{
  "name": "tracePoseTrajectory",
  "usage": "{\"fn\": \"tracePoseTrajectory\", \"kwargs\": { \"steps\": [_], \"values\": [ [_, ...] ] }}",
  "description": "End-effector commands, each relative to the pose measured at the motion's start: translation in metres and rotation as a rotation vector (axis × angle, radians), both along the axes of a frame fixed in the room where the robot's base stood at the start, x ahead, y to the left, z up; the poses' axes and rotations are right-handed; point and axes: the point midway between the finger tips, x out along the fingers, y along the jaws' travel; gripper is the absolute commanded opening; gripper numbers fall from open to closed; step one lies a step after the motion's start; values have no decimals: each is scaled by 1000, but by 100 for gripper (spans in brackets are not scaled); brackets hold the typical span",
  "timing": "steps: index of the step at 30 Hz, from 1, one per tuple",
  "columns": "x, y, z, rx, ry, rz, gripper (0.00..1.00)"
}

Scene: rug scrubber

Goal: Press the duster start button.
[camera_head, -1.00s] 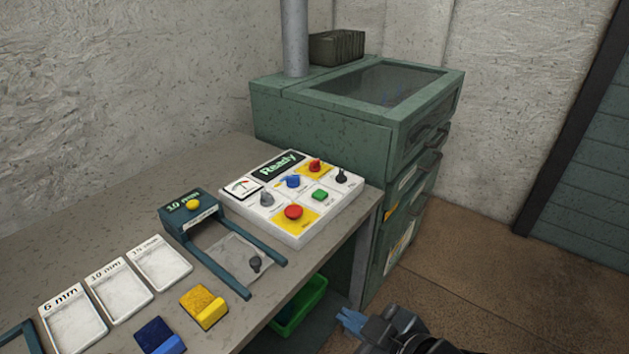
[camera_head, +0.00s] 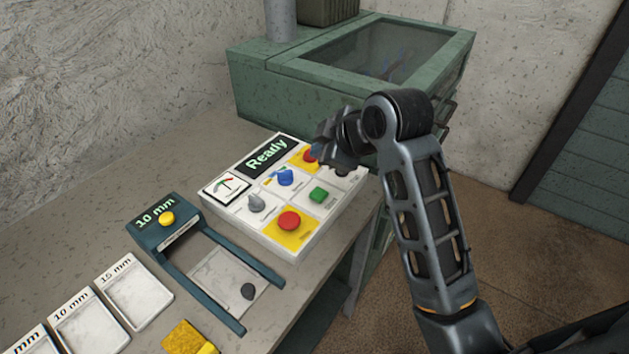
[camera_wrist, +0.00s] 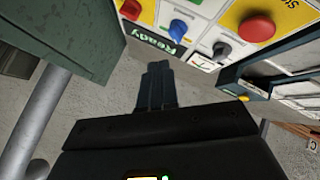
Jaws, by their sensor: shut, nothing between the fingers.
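The white control panel (camera_head: 262,226) lies on the bench with a "Ready" display (camera_head: 267,153). It carries a green button (camera_head: 318,195), a large red button (camera_head: 289,221), a blue knob (camera_head: 285,177), a grey knob (camera_head: 256,203) and a smaller red control (camera_head: 306,157). The labels by the buttons are too small to read. My gripper (camera_head: 319,152) is shut and empty above the panel's far right part, partly hiding the small red control. In the wrist view the shut fingers (camera_wrist: 158,72) point toward the panel's display edge; the large red button (camera_wrist: 257,27) shows at upper right.
A green cabinet (camera_head: 265,95) with a glass-topped lid stands behind the panel, close to my gripper. A 10 mm gauge frame (camera_head: 165,232) with a yellow button and several white trays (camera_head: 135,290) lie on the bench at left. Floor is open at right.

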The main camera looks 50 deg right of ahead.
Motion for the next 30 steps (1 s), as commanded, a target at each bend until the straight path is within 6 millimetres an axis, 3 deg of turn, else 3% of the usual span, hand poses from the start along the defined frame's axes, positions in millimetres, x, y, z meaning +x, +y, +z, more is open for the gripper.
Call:
{"fn": "tracePoseTrajectory", "kwargs": {
  "steps": [17,30],
  "values": [
    [1,-2,-3,-3,8,5,0],
    [1,-3,-63,-5,5,3,0]
  ]
}}
